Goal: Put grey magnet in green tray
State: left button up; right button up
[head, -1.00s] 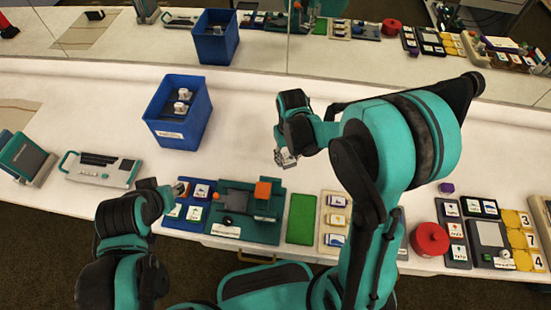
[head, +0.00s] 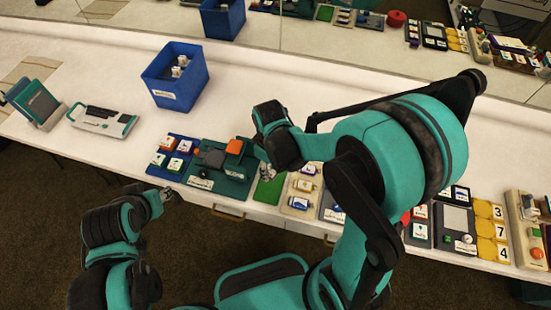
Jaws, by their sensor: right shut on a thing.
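The green tray (head: 269,191) is a flat green rectangle at the front of the counter, between a dark teal block set and a beige card rack. My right gripper (head: 266,171) is just above the tray's back edge, pointing down. It is shut on a small grey thing, likely the grey magnet, mostly hidden by the fingers; I cannot tell if it touches the tray. My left gripper (head: 166,192) is near the counter's front edge at the left, below the blue card board; its fingers are too small to read.
A blue bin (head: 160,93) with small white items stands at the back left. The teal set (head: 222,178) with an orange block adjoins the tray's left, the beige rack (head: 299,207) its right. A white-grey device (head: 103,121) lies left. The counter's middle is clear.

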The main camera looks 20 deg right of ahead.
aim_at(269, 191)
jog(key=s+a+n, duration=0.1)
jog(key=s+n, duration=0.2)
jog(key=shift+a+f+n, duration=0.1)
jog(key=shift+a+n, duration=0.2)
jog(key=shift+a, duration=0.1)
jog(key=shift+w+f+b, duration=0.1)
jog(key=shift+f+b, duration=2.5)
jog(key=shift+f, duration=0.35)
jog(key=o, duration=1.2)
jog(key=shift+o, duration=0.2)
jog(key=shift+r, duration=0.1)
notch_tip(269, 191, up, 12)
